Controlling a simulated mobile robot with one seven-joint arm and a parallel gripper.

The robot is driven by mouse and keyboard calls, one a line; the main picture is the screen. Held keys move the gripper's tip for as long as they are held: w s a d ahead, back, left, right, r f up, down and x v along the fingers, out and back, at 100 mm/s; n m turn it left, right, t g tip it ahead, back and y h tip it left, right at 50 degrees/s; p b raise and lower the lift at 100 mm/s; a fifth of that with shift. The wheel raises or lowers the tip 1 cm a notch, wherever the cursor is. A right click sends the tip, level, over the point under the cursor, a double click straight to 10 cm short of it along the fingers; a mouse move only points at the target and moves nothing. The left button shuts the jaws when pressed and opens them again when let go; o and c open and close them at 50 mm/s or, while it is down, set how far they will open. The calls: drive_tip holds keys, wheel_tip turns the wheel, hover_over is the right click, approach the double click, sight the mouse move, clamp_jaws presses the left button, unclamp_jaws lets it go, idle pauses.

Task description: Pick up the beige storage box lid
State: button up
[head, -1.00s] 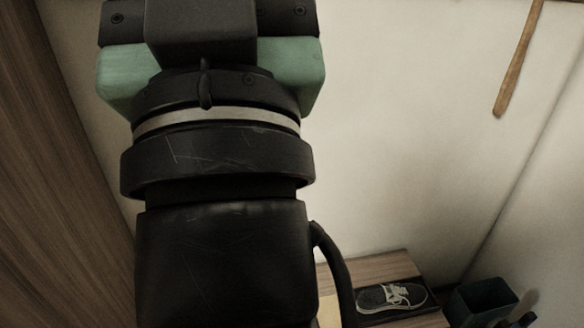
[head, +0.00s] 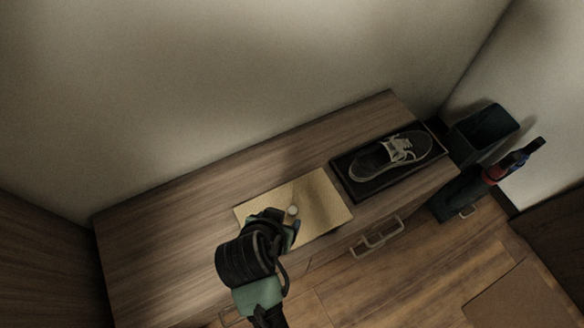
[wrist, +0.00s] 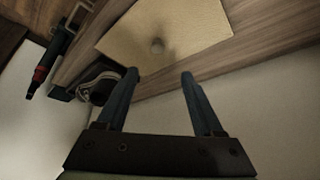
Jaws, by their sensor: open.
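The beige storage box lid (head: 325,204) lies flat on top of the wooden cabinet in the head view, with a small round knob (head: 293,210) near its middle. My gripper (head: 285,222) is over the lid's front part, close to the knob, and hides part of the lid.
A dark sneaker (head: 390,157) sits on a black tray (head: 350,182) to the right of the lid. A dark bin (head: 484,133) and a red-and-dark tool (head: 497,172) stand beyond the cabinet's right end. The cabinet top (head: 165,225) is clear to the left.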

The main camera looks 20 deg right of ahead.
drive_tip(key=b, duration=0.3)
hover_over(292, 211)
drive_tip(key=s+a, duration=0.2)
drive_tip(key=s, duration=0.1)
wheel_tip(292, 211, down, 6)
drive_tip(key=shift+w+a+f, duration=0.15)
drive_tip(key=shift+f, duration=0.05)
drive_tip(key=b+x, duration=0.2)
drive_tip(key=x, duration=0.3)
drive_tip(key=shift+w+d+f, duration=0.2)
drive_tip(key=shift+w+f, duration=0.05)
drive_tip(key=shift+f, duration=0.05)
clamp_jaws()
